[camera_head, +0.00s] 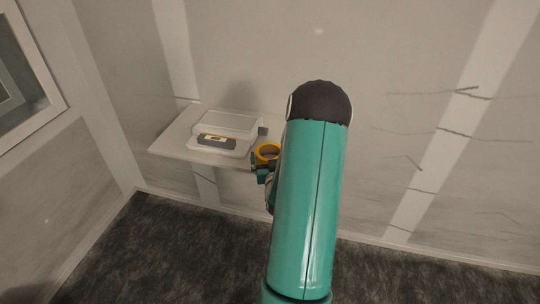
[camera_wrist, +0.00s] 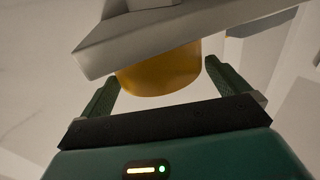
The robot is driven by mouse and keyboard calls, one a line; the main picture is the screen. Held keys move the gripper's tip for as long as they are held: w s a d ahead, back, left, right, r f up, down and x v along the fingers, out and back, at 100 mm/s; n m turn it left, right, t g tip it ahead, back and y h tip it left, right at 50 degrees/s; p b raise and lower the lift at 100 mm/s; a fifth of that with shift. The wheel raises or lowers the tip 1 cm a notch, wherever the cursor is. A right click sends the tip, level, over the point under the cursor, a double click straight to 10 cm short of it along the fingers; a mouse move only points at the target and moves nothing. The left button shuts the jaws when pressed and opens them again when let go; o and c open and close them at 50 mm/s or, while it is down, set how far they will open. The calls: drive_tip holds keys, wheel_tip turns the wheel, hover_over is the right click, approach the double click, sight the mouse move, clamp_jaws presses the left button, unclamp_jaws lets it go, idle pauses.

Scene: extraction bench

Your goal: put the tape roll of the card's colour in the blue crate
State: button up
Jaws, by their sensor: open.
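A yellow-orange tape roll (camera_head: 267,150) is at the right end of a pale shelf, partly hidden by my arm. In the wrist view the roll (camera_wrist: 160,74) shows between my two spread fingers, its upper part cut off by a pale slab. My gripper (camera_wrist: 161,72) is open, with a finger on either side of the roll; I cannot tell whether they touch it. In the head view my gripper (camera_head: 261,172) is mostly hidden, low beside the roll. I see no colour card and no blue crate.
The pale shelf (camera_head: 172,146) holds a white boxy device (camera_head: 230,122) with a dark display panel (camera_head: 217,141). A small grey block (camera_head: 262,131) is just behind the roll. The wall is close behind the shelf. Dark carpet (camera_head: 150,245) is clear at the lower left.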

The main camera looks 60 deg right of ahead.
drive_tip(key=v, duration=1)
drive_tip(key=shift+s+a, duration=0.15)
drive_tip(key=shift+a, duration=0.1)
